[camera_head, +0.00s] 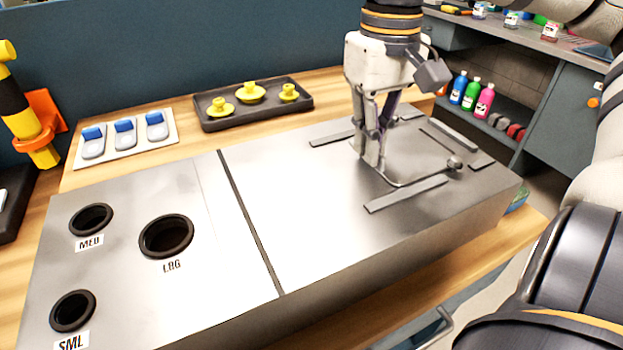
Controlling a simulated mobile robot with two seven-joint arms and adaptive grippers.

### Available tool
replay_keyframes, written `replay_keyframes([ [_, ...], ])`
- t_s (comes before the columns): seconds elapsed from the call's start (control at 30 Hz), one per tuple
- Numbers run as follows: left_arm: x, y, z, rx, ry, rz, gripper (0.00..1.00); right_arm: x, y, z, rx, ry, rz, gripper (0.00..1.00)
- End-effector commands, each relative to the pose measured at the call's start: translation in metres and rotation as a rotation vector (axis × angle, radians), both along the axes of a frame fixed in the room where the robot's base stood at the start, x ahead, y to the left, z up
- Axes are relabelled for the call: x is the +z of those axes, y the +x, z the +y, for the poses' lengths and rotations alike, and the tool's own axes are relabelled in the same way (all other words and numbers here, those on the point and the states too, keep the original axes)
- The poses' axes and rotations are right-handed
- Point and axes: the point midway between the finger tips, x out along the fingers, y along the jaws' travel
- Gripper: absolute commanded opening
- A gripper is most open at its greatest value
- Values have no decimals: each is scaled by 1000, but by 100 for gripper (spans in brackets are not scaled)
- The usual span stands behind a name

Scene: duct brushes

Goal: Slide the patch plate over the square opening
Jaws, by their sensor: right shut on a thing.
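My right gripper (371,162) points down onto the right part of the metal duct top (300,215). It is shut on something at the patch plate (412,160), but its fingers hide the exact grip. The plate is a flat grey sheet lying between metal guide strips, with a small knob (455,162) near its right end. One long strip (405,194) lies on the near side and another (331,139) on the far left side. I cannot make out the square opening. My left gripper is not in view.
Three round holes labelled MED (91,219), LRG (166,236) and SML (73,310) are at the duct's left. Behind stand a tray with yellow plugs (252,104) and a white board with blue-topped pieces (124,138). The duct top's middle is clear.

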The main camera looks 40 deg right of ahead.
Motion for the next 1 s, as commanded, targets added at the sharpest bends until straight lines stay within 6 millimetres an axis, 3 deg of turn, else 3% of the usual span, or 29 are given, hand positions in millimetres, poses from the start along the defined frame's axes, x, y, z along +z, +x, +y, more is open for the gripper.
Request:
replay_keyframes([
  [0.7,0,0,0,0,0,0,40,0,-6,-27,0,2,0,0],
  [1.0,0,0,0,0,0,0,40,0,-7,-29,0,0,0,0],
])
